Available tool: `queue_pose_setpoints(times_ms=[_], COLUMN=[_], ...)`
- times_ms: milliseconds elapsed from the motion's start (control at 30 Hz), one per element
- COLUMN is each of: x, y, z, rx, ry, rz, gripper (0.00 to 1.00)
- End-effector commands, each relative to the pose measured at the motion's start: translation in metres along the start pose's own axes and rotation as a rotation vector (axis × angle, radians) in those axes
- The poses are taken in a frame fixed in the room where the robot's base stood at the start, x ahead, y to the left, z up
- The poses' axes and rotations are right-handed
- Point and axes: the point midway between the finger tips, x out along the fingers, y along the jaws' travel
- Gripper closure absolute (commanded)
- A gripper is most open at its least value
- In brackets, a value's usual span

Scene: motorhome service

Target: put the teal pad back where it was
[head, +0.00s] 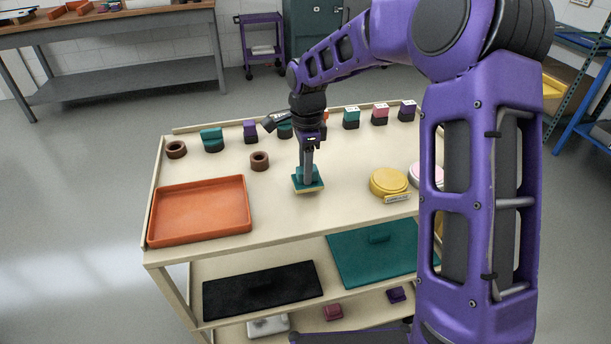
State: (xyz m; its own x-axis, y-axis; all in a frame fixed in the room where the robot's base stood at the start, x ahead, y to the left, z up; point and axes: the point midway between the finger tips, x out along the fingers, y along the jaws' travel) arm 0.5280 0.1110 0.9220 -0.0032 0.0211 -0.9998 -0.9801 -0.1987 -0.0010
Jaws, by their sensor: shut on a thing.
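My gripper (308,178) points straight down over the middle of the cart's top shelf. It is shut on a small square teal pad (300,183) with a pale yellow layer under its teal top. The pad is level and close to the shelf top; I cannot tell if it touches it. The fingertips are partly hidden against the pad. A large flat teal panel (365,262) with a raised handle lies on the shelf below.
The cream cart (200,252) holds an orange tray (200,210) at left, brown rings (260,160), a yellow round container (388,181) and a pink-white one (425,176) at right. Several small coloured blocks (380,113) line the back. A black panel (262,290) lies below.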

Motion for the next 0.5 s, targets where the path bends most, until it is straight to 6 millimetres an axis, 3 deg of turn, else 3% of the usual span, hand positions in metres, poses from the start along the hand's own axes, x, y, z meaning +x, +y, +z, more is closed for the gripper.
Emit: queue_pose_setpoints(times_ms=[100,300,333,500], x=[0.019,0.021,0.021,0.021], y=[0.001,0.0,0.0,0.0], z=[-0.001,0.0,0.0,0.0], rx=[0.0,0.0,0.0,0.0], ry=[-0.001,0.0,0.0,0.0], rz=[0.003,0.001,0.001,0.001], gripper=[1.0,1.0,0.59,0.31])
